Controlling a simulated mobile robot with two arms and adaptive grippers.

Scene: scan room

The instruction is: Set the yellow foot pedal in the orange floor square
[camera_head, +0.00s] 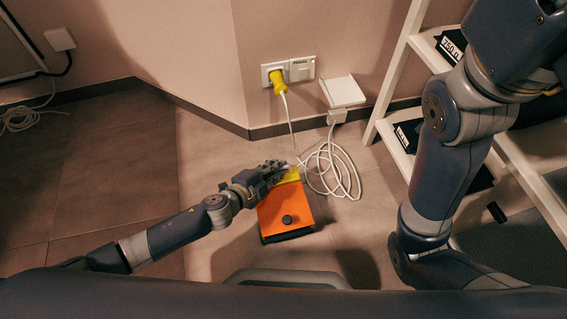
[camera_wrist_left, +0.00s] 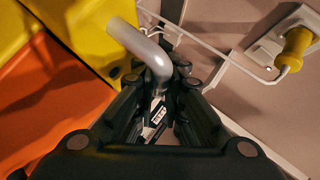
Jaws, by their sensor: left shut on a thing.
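The foot pedal is a box-like unit with a yellow part (camera_head: 291,175) at its far end, a broad orange face (camera_head: 287,199), a round black knob and a dark near edge. A bent grey bar (camera_wrist_left: 156,58) stands at its yellow side (camera_wrist_left: 70,25) in the left wrist view. My left gripper (camera_head: 274,171) is shut on this bar at the pedal's far end. I cannot tell if the pedal touches the floor. I make out no separate orange floor square. My right arm shows at the right; its gripper is out of view.
A yellow plug (camera_head: 276,79) sits in the wall socket. Its white cable (camera_head: 337,170) lies coiled on the floor right of the pedal, near a white box (camera_head: 343,91). A white shelf (camera_head: 400,60) stands at the right. The floor at left is mostly clear.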

